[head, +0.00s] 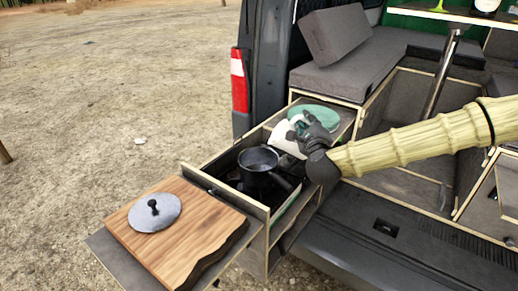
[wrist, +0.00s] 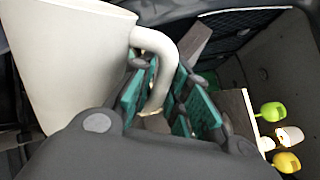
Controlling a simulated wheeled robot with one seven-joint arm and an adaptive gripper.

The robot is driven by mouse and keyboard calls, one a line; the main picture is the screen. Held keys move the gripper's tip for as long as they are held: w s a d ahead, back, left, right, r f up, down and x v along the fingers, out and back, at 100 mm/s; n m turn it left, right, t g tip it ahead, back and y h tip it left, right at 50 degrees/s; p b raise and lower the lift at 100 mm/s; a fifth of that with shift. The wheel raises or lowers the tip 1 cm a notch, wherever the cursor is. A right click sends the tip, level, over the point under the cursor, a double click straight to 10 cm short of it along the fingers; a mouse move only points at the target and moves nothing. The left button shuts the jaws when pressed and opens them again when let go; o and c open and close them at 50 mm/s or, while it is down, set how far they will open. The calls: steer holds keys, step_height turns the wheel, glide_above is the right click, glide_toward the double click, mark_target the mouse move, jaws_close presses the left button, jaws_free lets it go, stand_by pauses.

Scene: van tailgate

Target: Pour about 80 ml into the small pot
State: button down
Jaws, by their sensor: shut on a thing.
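The small dark pot (head: 258,160) stands uncovered in the pulled-out drawer, its handle pointing to the lower right. My gripper (head: 303,128) is shut on the handle of a white jug (head: 285,138) and holds it up just right of the pot. The jug looks tilted toward the pot. In the wrist view the jug (wrist: 70,50) fills the upper left, and its curved handle passes between the green finger pads of my gripper (wrist: 158,108). The jug's contents, any stream and the inside level of the pot cannot be made out.
A grey lid (head: 155,212) with a black knob lies on the wooden board (head: 185,240) at the drawer's front. A green round item (head: 315,117) sits behind the jug. The van's grey cushions (head: 350,70) are further back. Open ground is at left.

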steer(key=shift+a+r+n+p, duration=0.3)
steer(key=shift+r+n+p, duration=0.1)
steer(key=shift+p, duration=0.1)
steer(key=shift+a+r+n+p, duration=0.45)
steer(key=shift+r+n+p, duration=0.15)
steer(key=shift+p, duration=0.65)
stand_by(1.1)
steer(key=shift+d+f+m+b, duration=0.2)
steer(key=shift+f+m+b, duration=0.1)
steer(key=shift+f+b, duration=0.4)
steer(key=d+f+m+b, duration=0.1)
steer(key=b, duration=0.1)
steer(key=d+f+m+b, duration=0.1)
steer(key=b, duration=0.2)
steer(key=shift+f, duration=0.3)
steer(key=shift+m+b, duration=0.4)
steer(key=shift+b, duration=0.1)
steer(key=shift+d+r, duration=0.1)
steer(key=f+m+b, duration=0.1)
steer(key=b, duration=0.1)
steer(key=d+f+m+b, duration=0.1)
steer(key=shift+d+f+b, duration=0.15)
steer(key=shift+f+b, duration=0.05)
steer(key=shift+b, duration=0.2)
steer(key=shift+d+f+m+b, duration=0.8)
steer(key=shift+d+b, duration=0.1)
steer(key=shift+b, duration=0.65)
